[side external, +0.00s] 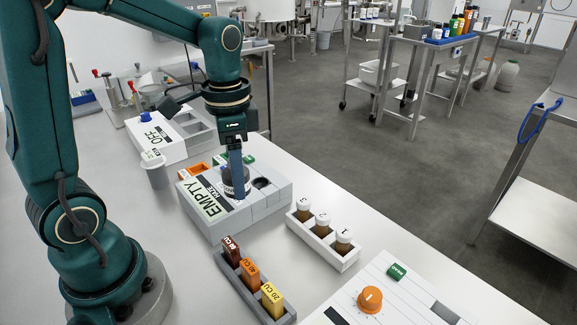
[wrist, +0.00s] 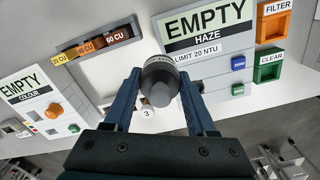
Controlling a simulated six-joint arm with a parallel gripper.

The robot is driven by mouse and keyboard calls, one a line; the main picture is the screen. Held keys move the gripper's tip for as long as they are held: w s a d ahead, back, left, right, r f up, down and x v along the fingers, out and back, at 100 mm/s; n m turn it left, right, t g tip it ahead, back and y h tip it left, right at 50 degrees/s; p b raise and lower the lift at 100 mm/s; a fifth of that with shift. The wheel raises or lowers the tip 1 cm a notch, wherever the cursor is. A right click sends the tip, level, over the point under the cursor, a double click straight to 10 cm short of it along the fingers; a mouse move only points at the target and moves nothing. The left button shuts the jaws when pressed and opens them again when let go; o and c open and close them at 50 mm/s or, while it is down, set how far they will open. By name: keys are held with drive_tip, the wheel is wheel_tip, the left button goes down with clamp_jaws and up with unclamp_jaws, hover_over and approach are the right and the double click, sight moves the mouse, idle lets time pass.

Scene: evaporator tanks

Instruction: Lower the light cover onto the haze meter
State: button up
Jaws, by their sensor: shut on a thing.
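The haze meter (side external: 210,222) is a pale grey box with an EMPTY / HAZE display. It also shows in the wrist view (wrist: 222,68). A round dark opening (side external: 263,183) shows in its top. My gripper (side external: 237,172) is shut on the light cover (side external: 229,184), a dark round cap with a pale lettered band. In the wrist view my gripper (wrist: 163,88) has its two blue fingers on either side of the cover (wrist: 158,84). The cover appears upright, left of the opening in the side view. I cannot tell whether it touches the meter top.
A white rack (side external: 322,246) with three capped vials stands right of the meter. A holder (side external: 250,290) with brown, orange and yellow blocks lies in front. Orange (wrist: 271,27) and green (wrist: 268,66) bins sit beside the meter. A grey cup (side external: 157,172) stands behind left.

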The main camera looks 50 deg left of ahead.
drive_tip(key=w+a+r, duration=0.1)
drive_tip(key=w+a, duration=0.3)
drive_tip(key=w, duration=0.3)
drive_tip(key=shift+w+a+r, duration=0.35)
drive_tip(key=shift+w+r, duration=0.05)
drive_tip(key=shift+f, duration=0.15)
drive_tip(key=shift+f, duration=3.2)
drive_tip(key=o, duration=1.4)
drive_tip(key=shift+o, duration=0.2)
